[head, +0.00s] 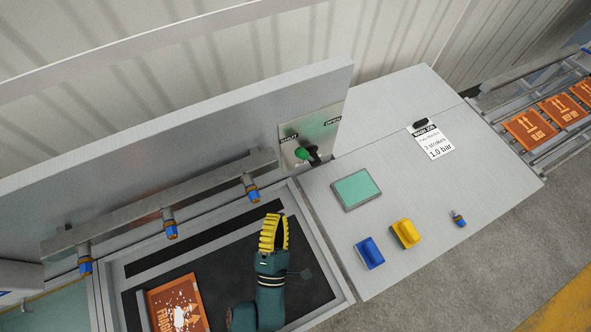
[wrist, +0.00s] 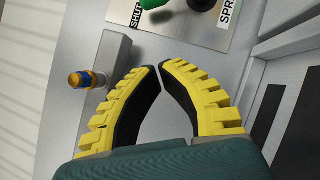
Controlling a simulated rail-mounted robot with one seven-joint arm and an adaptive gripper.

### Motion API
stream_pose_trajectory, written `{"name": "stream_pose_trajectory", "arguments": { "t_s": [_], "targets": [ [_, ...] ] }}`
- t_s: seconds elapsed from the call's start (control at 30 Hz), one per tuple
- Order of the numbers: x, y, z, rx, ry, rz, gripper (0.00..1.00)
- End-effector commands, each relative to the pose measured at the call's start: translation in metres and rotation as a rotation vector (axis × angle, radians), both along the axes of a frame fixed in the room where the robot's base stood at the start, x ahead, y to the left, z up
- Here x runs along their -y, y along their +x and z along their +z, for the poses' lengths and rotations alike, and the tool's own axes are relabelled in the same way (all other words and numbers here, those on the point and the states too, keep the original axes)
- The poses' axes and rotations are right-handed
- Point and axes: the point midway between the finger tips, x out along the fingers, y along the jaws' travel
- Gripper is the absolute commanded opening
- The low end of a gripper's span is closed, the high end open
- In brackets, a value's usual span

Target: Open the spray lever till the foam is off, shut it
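The spray lever has a green knob (head: 302,153) on a dark pivot, on a metal plate (head: 322,128) at the back wall. The green knob points toward the SHUT label; it also shows, cut off, at the top of the wrist view (wrist: 172,4). An orange panel (head: 163,299) with white foam patches lies in the dark wash tray at the bottom. My gripper (head: 272,216) has yellow ribbed fingers and is over the tray, apart from the lever. In the wrist view its fingertips (wrist: 161,66) nearly meet, with nothing between them.
A pipe with several blue-and-orange nozzles (head: 170,224) runs along the wall left of the lever. The right bench holds a green pad (head: 356,189), a blue block (head: 369,252), a yellow block (head: 405,233), a loose nozzle (head: 458,218) and a wash-job sign (head: 433,141).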

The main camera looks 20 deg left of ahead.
Motion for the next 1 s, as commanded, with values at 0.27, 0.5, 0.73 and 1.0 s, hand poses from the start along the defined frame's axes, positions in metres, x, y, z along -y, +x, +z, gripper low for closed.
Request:
{"name": "stream_pose_trajectory", "arguments": {
  "t_s": [0.27, 0.5, 0.73, 1.0],
  "targets": [
    [-0.001, 0.001, 0.002, 0.002, 0.001, 0.002, 0.00],
    [-0.008, 0.022, 0.009, 0.005, 0.005, -0.001, 0.00],
    [-0.024, 0.068, 0.022, 0.006, 0.004, 0.000, 0.00],
    [-0.022, 0.112, 0.039, 0.004, 0.002, -0.003, 0.00]
  ]
}}
